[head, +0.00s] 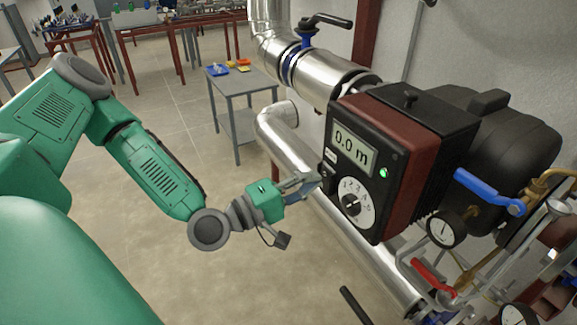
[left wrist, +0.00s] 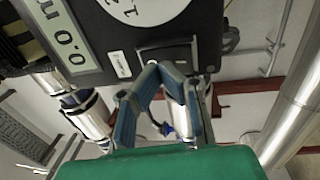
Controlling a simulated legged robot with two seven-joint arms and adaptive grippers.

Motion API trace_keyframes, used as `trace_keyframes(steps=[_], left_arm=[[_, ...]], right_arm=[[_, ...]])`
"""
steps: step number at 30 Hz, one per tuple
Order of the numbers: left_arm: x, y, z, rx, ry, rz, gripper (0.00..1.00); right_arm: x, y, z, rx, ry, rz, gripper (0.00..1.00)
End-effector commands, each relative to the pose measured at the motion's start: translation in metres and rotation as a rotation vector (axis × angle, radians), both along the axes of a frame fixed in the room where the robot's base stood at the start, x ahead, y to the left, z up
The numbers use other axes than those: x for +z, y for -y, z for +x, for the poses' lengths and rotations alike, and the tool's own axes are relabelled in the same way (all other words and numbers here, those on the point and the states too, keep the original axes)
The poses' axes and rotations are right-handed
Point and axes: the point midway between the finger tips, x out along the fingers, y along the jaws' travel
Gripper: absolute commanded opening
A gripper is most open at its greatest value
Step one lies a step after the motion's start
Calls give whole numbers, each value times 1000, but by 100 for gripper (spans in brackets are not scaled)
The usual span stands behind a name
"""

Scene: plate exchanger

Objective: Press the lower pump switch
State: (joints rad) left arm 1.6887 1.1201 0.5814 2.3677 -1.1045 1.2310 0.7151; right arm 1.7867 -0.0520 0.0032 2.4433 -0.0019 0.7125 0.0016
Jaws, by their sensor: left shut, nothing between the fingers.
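The pump (head: 400,165) has a black and dark red control box with a display (head: 353,148) reading 0.0 m, a lit green lamp (head: 383,173) and a white dial (head: 357,203). A dark switch (left wrist: 172,54) sits in a frame beside the dial and a small white label (left wrist: 118,64) in the left wrist view. My left gripper (head: 317,180) is shut and empty at the box's left edge. In the left wrist view its fingertips (left wrist: 160,68) overlap the switch's edge; I cannot tell whether they touch. The switch is largely hidden in the head view.
Silver pipes (head: 325,75) run behind and below the pump. A blue-handled valve (head: 490,190), a gauge (head: 446,228) and a red lever (head: 433,278) lie to its right. A grey table (head: 243,85) stands behind.

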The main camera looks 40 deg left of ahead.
Motion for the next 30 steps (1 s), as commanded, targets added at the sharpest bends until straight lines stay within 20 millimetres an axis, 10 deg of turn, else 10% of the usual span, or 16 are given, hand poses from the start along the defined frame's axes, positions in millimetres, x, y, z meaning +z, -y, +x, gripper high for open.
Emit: trace_keyframes(steps=[15,30], left_arm=[[-11,-41,-93,8,3,-3,0],[-12,-44,-107,2,3,-4,0]], right_arm=[[0,0,0,0,-1,-1,40],[0,0,0,0,-1,0,40]])
